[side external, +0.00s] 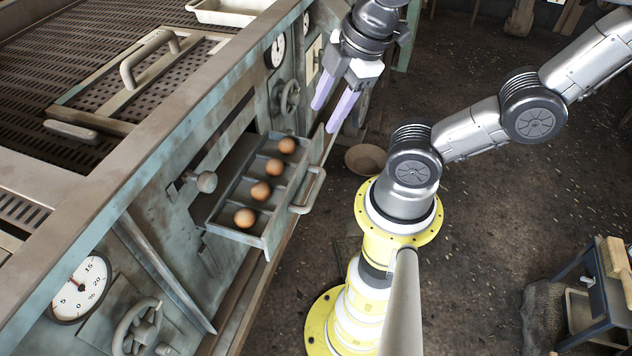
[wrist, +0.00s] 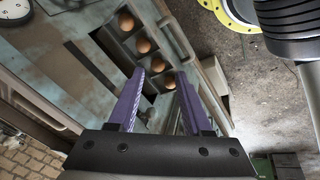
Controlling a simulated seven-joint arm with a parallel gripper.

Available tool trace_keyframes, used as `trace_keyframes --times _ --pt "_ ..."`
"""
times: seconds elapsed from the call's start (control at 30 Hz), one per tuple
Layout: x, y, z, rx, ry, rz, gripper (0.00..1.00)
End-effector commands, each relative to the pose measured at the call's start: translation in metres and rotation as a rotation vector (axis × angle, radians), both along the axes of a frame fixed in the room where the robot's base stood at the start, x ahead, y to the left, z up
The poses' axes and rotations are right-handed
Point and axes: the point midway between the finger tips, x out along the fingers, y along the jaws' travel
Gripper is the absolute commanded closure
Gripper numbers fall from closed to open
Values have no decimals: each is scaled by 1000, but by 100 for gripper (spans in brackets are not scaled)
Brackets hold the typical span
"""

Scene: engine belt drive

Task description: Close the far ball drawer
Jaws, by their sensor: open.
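A grey-green drawer (side external: 236,232) stands pulled out of the machine's side, with several brown balls (side external: 261,191) in its compartments. Its front carries a pale bar handle (side external: 308,192). My gripper (side external: 330,114) is open and empty, with purple fingers pointing down, above and beyond the drawer's far end. In the wrist view the drawer (wrist: 174,30) and its balls (wrist: 142,45) show beyond the fingertips (wrist: 160,72). I cannot tell the exact height gap; no contact shows.
The machine (side external: 130,165) fills the left side. A bowl (side external: 366,159) lies on the floor right of the drawer. Floor between machine and arm base is mostly open.

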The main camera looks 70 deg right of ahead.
Motion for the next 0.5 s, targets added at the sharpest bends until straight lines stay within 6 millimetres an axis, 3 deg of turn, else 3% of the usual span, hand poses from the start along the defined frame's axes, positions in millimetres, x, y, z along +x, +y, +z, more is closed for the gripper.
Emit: trace_keyframes --times 0.23,0.5 --pt "-12 12 -24 -170 129 568 50" --pt "-15 21 -39 -185 158 672 50"
